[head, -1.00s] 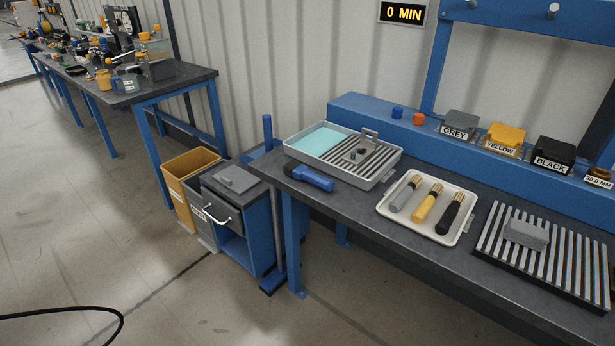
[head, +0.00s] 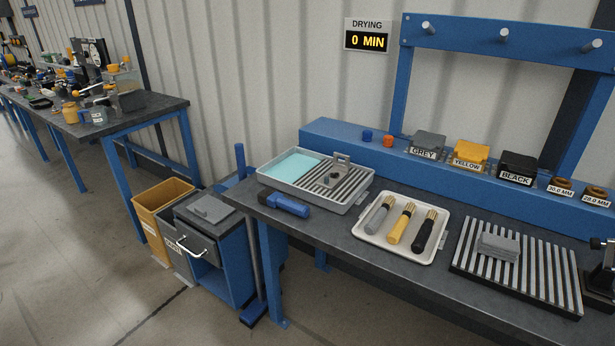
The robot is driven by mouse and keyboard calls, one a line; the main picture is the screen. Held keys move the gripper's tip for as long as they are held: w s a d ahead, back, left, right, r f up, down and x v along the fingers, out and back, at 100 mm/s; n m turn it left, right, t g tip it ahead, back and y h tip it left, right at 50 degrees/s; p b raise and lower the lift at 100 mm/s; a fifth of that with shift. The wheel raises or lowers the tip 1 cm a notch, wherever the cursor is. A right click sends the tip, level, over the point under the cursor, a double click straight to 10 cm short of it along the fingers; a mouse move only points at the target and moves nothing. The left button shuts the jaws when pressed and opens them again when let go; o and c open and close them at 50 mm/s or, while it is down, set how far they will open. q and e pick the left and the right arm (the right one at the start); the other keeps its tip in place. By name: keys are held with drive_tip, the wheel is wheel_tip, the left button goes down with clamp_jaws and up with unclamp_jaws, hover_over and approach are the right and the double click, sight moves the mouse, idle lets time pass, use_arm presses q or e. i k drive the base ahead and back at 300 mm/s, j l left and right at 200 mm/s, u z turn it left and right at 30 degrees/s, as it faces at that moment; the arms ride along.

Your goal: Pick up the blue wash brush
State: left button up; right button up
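A blue brush (head: 287,205) with a darker block at its left end lies on the dark bench top (head: 330,231), near the bench's left front edge. Neither of my grippers shows in the head view.
A white tray (head: 372,241) holds grey, yellow and black handled tools.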

sight(273, 199)
drive_tip(key=j+z, duration=0.1)
drive_tip(key=z, duration=0.7)
drive_tip(key=j+z, duration=0.8)
drive_tip(key=j, duration=0.15)
drive_tip(key=j+z, duration=0.1)
drive_tip(key=j, duration=0.35)
drive_tip(key=k+j+z, duration=0.1)
drive_tip(key=j, duration=0.4)
